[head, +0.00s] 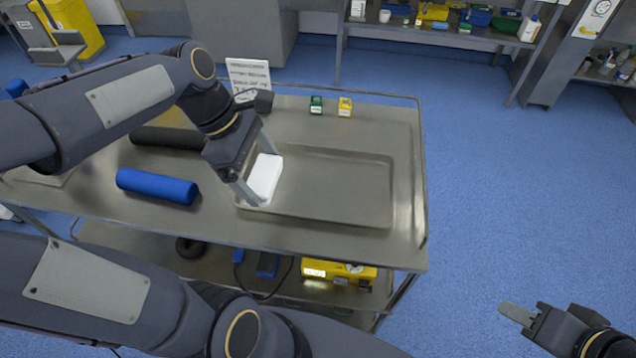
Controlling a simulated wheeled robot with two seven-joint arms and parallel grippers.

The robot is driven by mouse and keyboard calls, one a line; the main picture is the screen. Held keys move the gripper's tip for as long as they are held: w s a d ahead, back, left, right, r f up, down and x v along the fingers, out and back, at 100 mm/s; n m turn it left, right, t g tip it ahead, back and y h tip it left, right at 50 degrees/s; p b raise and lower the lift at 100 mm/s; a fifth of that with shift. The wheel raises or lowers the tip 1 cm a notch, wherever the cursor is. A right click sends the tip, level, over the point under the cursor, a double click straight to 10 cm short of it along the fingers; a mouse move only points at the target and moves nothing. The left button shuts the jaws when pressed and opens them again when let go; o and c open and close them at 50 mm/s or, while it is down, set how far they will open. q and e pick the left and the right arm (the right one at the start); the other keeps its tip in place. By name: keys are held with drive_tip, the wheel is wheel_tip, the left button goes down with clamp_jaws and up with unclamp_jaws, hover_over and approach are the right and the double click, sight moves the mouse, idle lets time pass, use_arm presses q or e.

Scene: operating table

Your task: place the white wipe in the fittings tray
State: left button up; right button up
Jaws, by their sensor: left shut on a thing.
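The white wipe (265,178) is a small white block at the left end of the fittings tray (340,188), a shallow grey metal tray on the table. My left gripper (256,180) is shut on the wipe, with a finger on either side of it. The wipe is over the tray's left part; I cannot tell whether it touches the tray floor. The rest of the tray is empty. My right gripper (517,314) is at the lower right, away from the table, over the blue floor. Its finger opening cannot be made out.
A blue roll (157,186) lies left of the tray, with a dark roll (170,136) behind it. A green box (316,105) and a yellow box (345,107) stand behind the tray, near a printed sign (249,77). A raised rail runs along the table's edge.

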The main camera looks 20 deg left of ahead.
use_arm(q)
drive_tip(key=shift+n, duration=0.3)
drive_tip(key=w+d+f, duration=0.1)
drive_tip(key=w+f, duration=0.1)
drive_tip(key=w, duration=0.1)
drive_tip(key=w+d+f, duration=0.2)
drive_tip(key=w+f, duration=0.1)
drive_tip(key=w, duration=0.1)
drive_tip(key=w+d+f, duration=0.1)
drive_tip(key=w+f, duration=0.2)
drive_tip(key=w, duration=0.1)
drive_tip(key=shift+w+d+f, duration=0.2)
drive_tip(key=shift+d+f, duration=0.05)
drive_tip(key=shift+d, duration=0.15)
drive_tip(key=shift+w+d+f, duration=0.25)
drive_tip(key=shift+w+f, duration=0.25)
drive_tip(key=shift+f, duration=1.7)
drive_tip(key=shift+f, duration=0.2)
drive_tip(key=o, duration=0.6)
drive_tip(key=shift+o, duration=0.4)
